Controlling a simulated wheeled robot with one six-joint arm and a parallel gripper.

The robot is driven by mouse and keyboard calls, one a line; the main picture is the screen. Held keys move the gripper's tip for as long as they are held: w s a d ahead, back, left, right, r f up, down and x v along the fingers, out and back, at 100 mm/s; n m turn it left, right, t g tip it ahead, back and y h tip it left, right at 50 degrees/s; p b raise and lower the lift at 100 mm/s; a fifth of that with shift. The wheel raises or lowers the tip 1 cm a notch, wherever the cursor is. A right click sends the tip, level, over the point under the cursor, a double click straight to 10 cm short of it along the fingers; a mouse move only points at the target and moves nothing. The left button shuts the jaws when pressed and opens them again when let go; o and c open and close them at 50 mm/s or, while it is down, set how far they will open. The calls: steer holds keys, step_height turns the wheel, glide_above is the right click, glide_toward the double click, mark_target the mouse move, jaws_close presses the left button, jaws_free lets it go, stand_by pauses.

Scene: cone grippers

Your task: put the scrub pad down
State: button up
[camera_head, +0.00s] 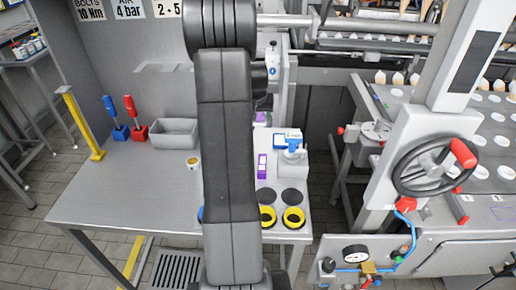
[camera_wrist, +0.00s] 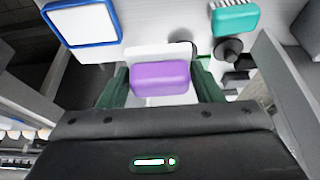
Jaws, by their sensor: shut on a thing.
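The scrub pad (camera_wrist: 160,78) is a purple block with rounded edges, seen in the wrist view. My gripper (camera_wrist: 162,84) is shut on it, with a dark green finger at each side. A white surface lies just behind and below the pad; I cannot tell whether the pad touches it. In the head view my dark arm stands in front and my gripper cannot be made out.
In the wrist view a blue-rimmed white tray (camera_wrist: 82,22) lies upper left and a teal block (camera_wrist: 236,19) upper right. In the head view the grey table (camera_head: 120,190) has free room at left; a grey bin (camera_head: 174,133) and yellow rings (camera_head: 293,218) stand on it.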

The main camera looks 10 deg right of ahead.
mark_target(260, 141)
steer(key=shift+d+f, duration=0.15)
steer(key=shift+d, duration=0.35)
step_height(260, 141, down, 9)
steer(key=shift+f+p, duration=0.1)
steer(key=shift+p, duration=0.9)
steer(key=shift+f, duration=0.15)
steer(key=o, duration=0.8)
steer(key=shift+c, duration=0.2)
